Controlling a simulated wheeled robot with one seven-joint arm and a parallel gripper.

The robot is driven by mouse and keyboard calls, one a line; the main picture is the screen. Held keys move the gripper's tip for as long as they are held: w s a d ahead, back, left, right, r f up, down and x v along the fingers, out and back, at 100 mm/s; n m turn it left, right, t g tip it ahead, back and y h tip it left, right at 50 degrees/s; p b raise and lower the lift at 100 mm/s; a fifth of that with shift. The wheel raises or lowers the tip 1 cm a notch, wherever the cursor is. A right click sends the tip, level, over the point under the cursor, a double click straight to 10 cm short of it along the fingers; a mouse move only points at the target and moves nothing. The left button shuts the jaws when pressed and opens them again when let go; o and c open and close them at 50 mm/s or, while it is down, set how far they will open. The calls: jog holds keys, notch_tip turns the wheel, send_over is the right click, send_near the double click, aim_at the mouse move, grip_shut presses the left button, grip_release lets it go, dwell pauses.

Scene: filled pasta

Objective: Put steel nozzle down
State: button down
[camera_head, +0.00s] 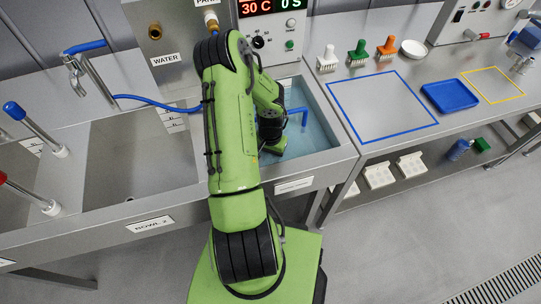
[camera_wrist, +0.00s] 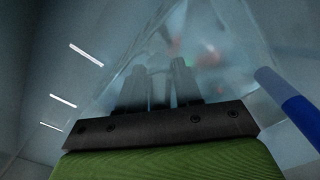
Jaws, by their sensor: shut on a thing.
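My gripper (camera_wrist: 158,80) shows in the wrist view with its two dark fingers close together. A dim grey piece (camera_wrist: 159,66) sits between the fingers, likely the steel nozzle; its outline is blurred and I cannot make out its shape. In the head view my green arm bends down into the water-filled basin (camera_head: 335,145), and the arm hides the gripper and what it holds. The wrist view is hazy and bluish, with the basin's pale walls around the fingers.
A blue pipe (camera_head: 304,118) stands in the basin, close right of the fingers in the wrist view (camera_wrist: 298,112). An empty sink (camera_head: 135,165) lies left. Right, the counter has a clear blue-outlined square (camera_head: 380,105), a blue tray (camera_head: 450,95), a yellow-outlined square (camera_head: 493,84) and brushes (camera_head: 358,55).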

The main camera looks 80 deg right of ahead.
jog(key=shift+f, duration=0.15)
jog(key=c, duration=1)
grip_release()
jog(key=shift+c, duration=0.2)
